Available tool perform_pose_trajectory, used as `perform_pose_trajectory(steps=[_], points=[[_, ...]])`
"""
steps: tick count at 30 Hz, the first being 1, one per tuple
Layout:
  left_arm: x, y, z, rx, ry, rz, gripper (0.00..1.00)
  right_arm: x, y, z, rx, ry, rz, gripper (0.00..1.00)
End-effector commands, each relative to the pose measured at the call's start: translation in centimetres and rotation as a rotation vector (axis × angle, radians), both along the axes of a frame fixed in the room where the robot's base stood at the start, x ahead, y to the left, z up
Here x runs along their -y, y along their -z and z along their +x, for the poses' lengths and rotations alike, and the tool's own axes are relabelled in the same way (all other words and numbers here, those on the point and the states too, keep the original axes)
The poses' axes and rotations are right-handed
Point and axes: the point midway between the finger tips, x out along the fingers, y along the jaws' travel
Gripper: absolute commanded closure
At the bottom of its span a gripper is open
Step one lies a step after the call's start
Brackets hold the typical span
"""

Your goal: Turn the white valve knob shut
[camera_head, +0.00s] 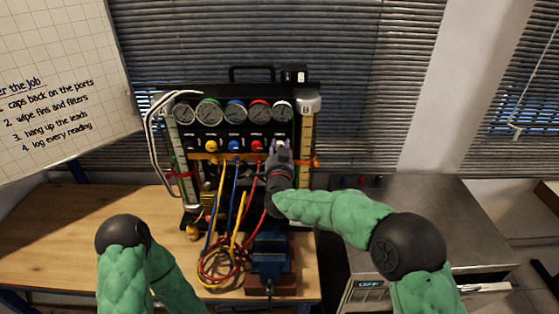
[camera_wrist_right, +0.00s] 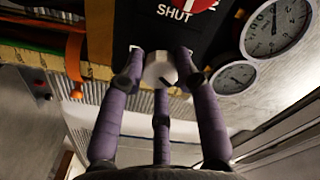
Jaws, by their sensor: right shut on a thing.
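The white valve knob (camera_wrist_right: 160,70) sits between the fingertips in the right wrist view, below a "SHUT" label on the black panel. In the head view my right gripper (camera_head: 280,155) reaches the right end of the row of knobs and hides most of the white one. My right gripper (camera_wrist_right: 160,68) is shut on the white knob, with purple-grey fingers on its sides. The gauge rig (camera_head: 240,92) stands upright on the bench with a row of dials above the knobs. My left arm is at the lower left of the head view; its gripper is out of the picture.
Yellow (camera_head: 211,146), blue (camera_head: 235,146) and red (camera_head: 257,145) knobs sit left of the white one. Coloured hoses (camera_head: 215,262) hang down and loop on the wooden bench (camera_head: 60,225). A blue vise (camera_head: 272,262) stands in front. A metal cabinet (camera_head: 440,215) is at right.

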Motion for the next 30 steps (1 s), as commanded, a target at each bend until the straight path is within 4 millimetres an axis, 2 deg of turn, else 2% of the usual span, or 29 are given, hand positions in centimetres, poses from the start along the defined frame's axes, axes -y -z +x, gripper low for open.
perform_pose_trajectory(steps=[1, 15, 24, 30], points=[[0.0, 1.4, 0.0, 0.000, 0.000, 0.000, 0.44, 0.2, 0.1, 0.1, 0.010, 0.004, 0.049, 1.00], [0.0, 7.7, 0.0, 0.000, 0.000, 0.000, 0.44, 0.3, 0.0, 0.1, 0.010, 0.003, 0.496, 1.00], [0.0, 10.9, 0.0, 0.000, 0.000, 0.000, 0.44, 0.3, 0.0, 0.1, 0.009, 0.003, 0.760, 1.00], [0.0, 12.3, 0.0, 0.000, 0.000, 0.000, 0.44, 0.4, 0.0, 0.1, 0.008, 0.004, 0.890, 1.00]])
